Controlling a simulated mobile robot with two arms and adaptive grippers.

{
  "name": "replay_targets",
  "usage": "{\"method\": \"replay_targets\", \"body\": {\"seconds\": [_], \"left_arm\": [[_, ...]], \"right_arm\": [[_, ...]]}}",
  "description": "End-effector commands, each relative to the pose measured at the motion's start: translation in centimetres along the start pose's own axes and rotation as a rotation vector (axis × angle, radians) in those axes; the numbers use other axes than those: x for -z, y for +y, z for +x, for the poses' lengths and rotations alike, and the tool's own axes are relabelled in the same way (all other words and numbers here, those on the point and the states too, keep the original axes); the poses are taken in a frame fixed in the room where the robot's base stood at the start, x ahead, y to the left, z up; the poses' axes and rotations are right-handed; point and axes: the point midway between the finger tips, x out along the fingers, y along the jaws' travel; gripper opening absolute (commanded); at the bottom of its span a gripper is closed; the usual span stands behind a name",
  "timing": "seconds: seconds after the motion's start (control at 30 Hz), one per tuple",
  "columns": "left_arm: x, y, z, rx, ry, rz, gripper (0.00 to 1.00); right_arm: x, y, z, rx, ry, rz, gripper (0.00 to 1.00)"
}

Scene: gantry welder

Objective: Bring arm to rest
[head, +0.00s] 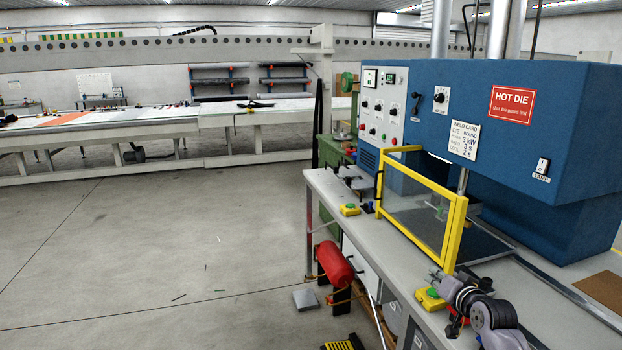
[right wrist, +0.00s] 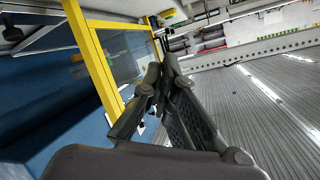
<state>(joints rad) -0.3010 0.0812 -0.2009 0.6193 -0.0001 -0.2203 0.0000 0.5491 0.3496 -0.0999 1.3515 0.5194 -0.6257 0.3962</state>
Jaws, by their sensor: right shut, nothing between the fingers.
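My right arm comes into the head view from the lower right. Its gripper (head: 437,275) is held over the front of the grey bench (head: 400,255), close to the yellow guard frame (head: 452,232). In the right wrist view the two dark fingers of the right gripper (right wrist: 162,72) are closed together, with nothing between them. The guard's yellow bars (right wrist: 92,52) and clear pane show just beyond the fingers at upper left. My left gripper is in neither view.
The blue welder (head: 440,110) stands behind the guard. Yellow boxes with green buttons, one at the bench's front edge (head: 349,209) and one beside my right gripper (head: 430,299), sit on the bench. A red cylinder (head: 333,263) is below.

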Motion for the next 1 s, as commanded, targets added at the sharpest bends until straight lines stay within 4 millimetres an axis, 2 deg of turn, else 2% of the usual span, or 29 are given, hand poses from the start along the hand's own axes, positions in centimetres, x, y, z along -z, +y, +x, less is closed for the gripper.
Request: {"method": "replay_targets", "body": {"seconds": [0.1,0.2,0.3,0.33,0.47,0.5,0.57,0.6,0.67,0.8,0.87,1.0], "left_arm": [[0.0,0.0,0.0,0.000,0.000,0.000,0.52],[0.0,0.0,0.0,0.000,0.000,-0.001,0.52],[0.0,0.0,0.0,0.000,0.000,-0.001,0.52],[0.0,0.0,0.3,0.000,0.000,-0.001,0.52],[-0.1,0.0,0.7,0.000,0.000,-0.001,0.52],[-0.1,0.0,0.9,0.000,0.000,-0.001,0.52],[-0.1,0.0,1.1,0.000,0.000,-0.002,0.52],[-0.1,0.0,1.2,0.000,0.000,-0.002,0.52],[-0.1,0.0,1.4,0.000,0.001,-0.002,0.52],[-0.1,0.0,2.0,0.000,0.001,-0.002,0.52],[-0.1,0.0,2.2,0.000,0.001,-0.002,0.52],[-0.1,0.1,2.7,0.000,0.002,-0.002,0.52]], "right_arm": [[4.3,0.4,-0.4,-0.052,0.189,-0.334,0.00],[7.4,-0.2,-1.2,-0.097,0.332,-0.623,0.00],[9.6,-1.5,-2.3,-0.141,0.457,-0.905,0.00],[6.7,0.1,-1.4,-0.141,0.399,-0.877,0.00],[-0.4,3.7,0.1,-0.150,0.273,-0.851,0.00],[-2.6,4.9,0.4,-0.154,0.234,-0.846,0.00],[-6.4,6.7,0.7,-0.160,0.172,-0.836,0.00],[-9.1,8.0,0.7,-0.164,0.127,-0.829,0.00],[-13.2,9.9,0.6,-0.170,0.059,-0.819,0.00],[-23.0,14.2,-0.7,-0.184,-0.100,-0.793,0.00],[-27.2,16.0,-1.6,-0.191,-0.168,-0.783,0.00],[-36.8,19.7,-5.0,-0.204,-0.326,-0.756,0.00]]}}
